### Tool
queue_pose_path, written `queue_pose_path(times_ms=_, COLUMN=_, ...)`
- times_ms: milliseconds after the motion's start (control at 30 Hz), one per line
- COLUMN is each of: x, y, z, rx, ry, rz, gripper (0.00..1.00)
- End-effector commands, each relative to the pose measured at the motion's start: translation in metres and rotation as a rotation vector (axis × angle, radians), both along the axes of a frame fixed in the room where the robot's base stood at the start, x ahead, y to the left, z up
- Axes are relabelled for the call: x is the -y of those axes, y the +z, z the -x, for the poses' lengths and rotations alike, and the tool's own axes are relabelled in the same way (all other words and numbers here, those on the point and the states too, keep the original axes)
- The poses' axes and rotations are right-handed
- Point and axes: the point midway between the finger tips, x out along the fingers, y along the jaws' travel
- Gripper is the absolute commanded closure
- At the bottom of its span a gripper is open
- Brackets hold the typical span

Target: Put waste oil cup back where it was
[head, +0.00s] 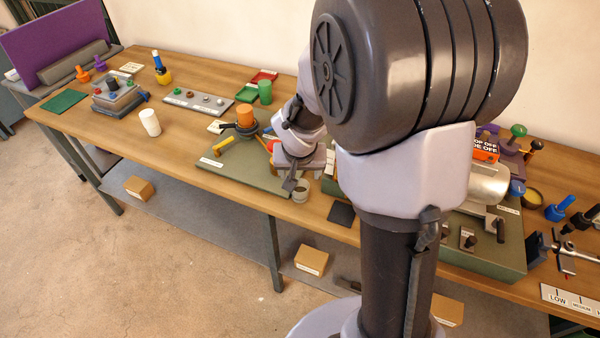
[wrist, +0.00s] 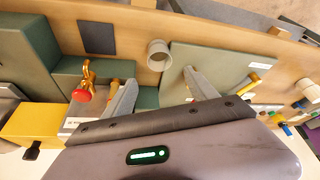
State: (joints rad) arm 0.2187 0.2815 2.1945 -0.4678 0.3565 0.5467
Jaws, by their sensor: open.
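A small light grey cup (head: 300,192), which I take to be the waste oil cup, stands at the front of the wooden bench, close to the green plate. In the wrist view the cup (wrist: 159,53) shows its round open mouth. My gripper (wrist: 159,78) is open and empty. Its two fingers are apart, and the cup appears just beyond the gap between their tips. In the head view my gripper (head: 289,184) is beside the cup, partly hidden by my own arm. No contact with the cup is visible.
A dark square pad (head: 342,214) lies on the front edge, right of the cup; it also shows in the wrist view (wrist: 97,37). A green stepped block (wrist: 80,73) and red knob (wrist: 83,94) are near my fingers.

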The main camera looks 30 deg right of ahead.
Motion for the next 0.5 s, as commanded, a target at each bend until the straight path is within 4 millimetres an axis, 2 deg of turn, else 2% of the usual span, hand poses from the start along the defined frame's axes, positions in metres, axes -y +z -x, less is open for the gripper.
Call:
queue_pose_path(times_ms=33, x=-0.002, y=0.012, z=0.002, rx=0.003, ry=-0.001, rz=0.0, gripper=0.33)
queue_pose_path(times_ms=167, x=-0.006, y=0.025, z=0.008, rx=0.004, ry=0.0, rz=0.0, gripper=0.33)
queue_pose_path(times_ms=267, x=-0.021, y=0.057, z=0.025, rx=0.027, ry=0.002, rz=-0.011, gripper=0.33)
queue_pose_path(times_ms=367, x=-0.057, y=0.107, z=0.067, rx=0.069, ry=0.023, rz=-0.059, gripper=0.33)
queue_pose_path(times_ms=400, x=-0.074, y=0.124, z=0.088, rx=0.086, ry=0.038, rz=-0.09, gripper=0.33)
queue_pose_path(times_ms=500, x=-0.115, y=0.152, z=0.141, rx=0.126, ry=0.098, rz=-0.178, gripper=0.33)
